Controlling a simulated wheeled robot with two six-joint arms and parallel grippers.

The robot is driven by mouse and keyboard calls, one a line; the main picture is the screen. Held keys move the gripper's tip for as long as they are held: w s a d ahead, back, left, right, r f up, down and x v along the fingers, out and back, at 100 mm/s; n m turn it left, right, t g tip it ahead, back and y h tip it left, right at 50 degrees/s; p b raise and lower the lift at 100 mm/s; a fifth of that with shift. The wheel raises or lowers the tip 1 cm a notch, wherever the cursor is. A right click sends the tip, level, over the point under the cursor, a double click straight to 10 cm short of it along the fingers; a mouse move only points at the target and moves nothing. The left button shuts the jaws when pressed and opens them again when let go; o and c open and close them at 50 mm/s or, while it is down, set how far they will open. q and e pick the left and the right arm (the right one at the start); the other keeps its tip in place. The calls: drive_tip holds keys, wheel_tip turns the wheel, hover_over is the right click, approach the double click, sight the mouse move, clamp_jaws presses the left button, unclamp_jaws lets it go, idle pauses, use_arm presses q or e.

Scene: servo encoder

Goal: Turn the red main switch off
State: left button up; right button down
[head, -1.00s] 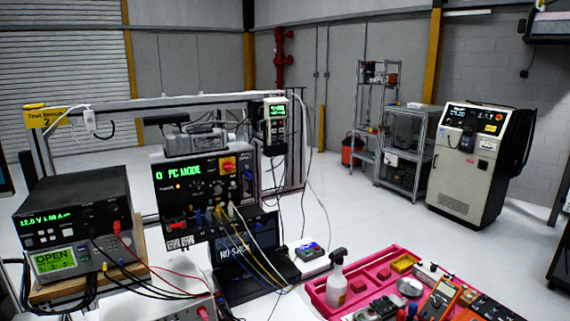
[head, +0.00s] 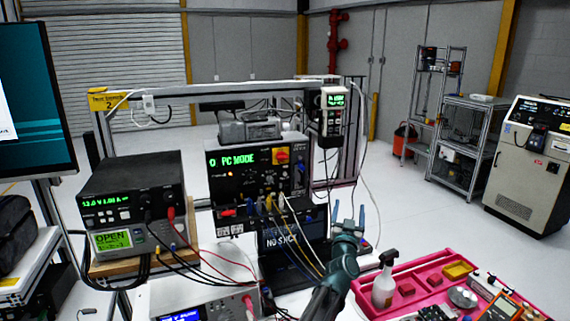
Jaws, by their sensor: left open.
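The red main switch (head: 282,156) is a small red knob on a yellow plate, at the upper right of the front of a black test box (head: 225,184). The box's green display reads "PC MODE". The knob's exact setting is too small to tell. My left gripper (head: 349,211) is open and empty, with its two teal fingers pointing up. In the picture it is to the right of and below the switch, apart from it, in front of the laptop's right edge. My right gripper is not in view.
Coloured cables hang from the box's front over the laptop (head: 280,237). A power supply (head: 130,188) with a green-lit meter stands at the left. A pink tray (head: 372,288) holds a spray bottle (head: 384,280) and tools. A handheld meter (head: 332,98) hangs above right of the box.

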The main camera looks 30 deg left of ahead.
use_arm(q)
drive_tip(key=s+a+r+n+g+y, duration=0.25)
drive_tip(key=a+n+y, duration=0.25)
drive_tip(key=a+y, duration=0.4)
drive_tip(key=n+g+y, duration=0.3)
approach(283, 159)
drive_tip(key=p+x, duration=0.5)
drive_tip(key=x, duration=0.3)
drive_tip(key=shift+w+a+p, duration=0.15)
drive_tip(key=shift+w+p, duration=0.1)
drive_tip(key=shift+p, duration=0.05)
clamp_jaws()
